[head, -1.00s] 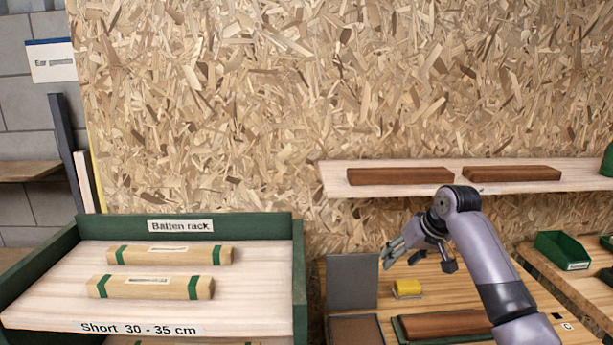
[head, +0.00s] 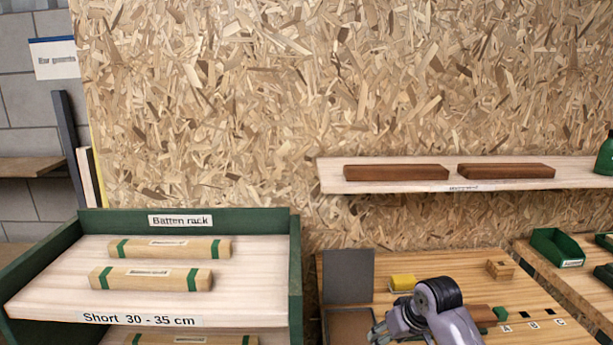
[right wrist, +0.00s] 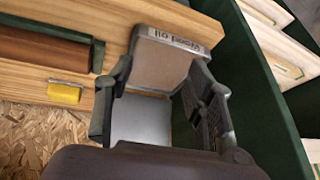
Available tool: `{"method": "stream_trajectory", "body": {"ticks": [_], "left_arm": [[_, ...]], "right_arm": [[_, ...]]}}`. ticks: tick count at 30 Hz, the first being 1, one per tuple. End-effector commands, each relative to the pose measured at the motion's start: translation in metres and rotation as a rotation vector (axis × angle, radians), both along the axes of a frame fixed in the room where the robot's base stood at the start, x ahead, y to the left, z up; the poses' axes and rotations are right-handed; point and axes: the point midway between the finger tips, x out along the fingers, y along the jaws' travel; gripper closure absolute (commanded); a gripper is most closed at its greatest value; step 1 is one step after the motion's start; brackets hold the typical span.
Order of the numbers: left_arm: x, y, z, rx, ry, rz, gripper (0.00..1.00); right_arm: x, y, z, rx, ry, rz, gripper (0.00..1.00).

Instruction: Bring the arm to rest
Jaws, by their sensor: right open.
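My right gripper (head: 383,328) is low over the wooden bench, at the bottom of the head view, with its arm covering part of the bench. In the right wrist view its two fingers (right wrist: 160,92) are spread apart with nothing between them. Behind them lie a brown-floored tray (right wrist: 168,62) with a label and a grey panel (right wrist: 140,120). My left gripper is in neither view.
A yellow block (head: 402,282) and a small wooden block (head: 500,269) sit on the bench. A dark red-brown piece (head: 478,315) is partly hidden by my arm. The batten rack (head: 296,270) stands left; a shelf (head: 330,178) holds two brown bars.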

Motion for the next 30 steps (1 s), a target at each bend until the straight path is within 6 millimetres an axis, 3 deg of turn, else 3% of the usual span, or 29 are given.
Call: {"method": "stream_trajectory", "body": {"ticks": [1, 6, 12, 15, 21, 30], "left_arm": [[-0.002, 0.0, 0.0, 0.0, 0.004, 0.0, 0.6], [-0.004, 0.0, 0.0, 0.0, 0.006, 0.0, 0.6], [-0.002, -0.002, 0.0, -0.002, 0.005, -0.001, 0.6], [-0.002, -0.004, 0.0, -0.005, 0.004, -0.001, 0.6], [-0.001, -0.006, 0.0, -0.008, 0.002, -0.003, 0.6], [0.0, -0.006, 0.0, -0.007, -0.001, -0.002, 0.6]], "right_arm": [[-0.023, 0.006, -0.022, -0.006, 0.014, 0.013, 0.51], [-0.108, 0.017, -0.078, -0.036, 0.033, 0.034, 0.51], [-0.213, 0.014, -0.107, -0.073, 0.053, 0.02, 0.51], [-0.25, 0.01, -0.109, -0.089, 0.06, 0.008, 0.51], [-0.301, 0.001, -0.105, -0.118, 0.072, -0.017, 0.51], [-0.355, -0.013, -0.091, -0.156, 0.089, -0.051, 0.51]]}}
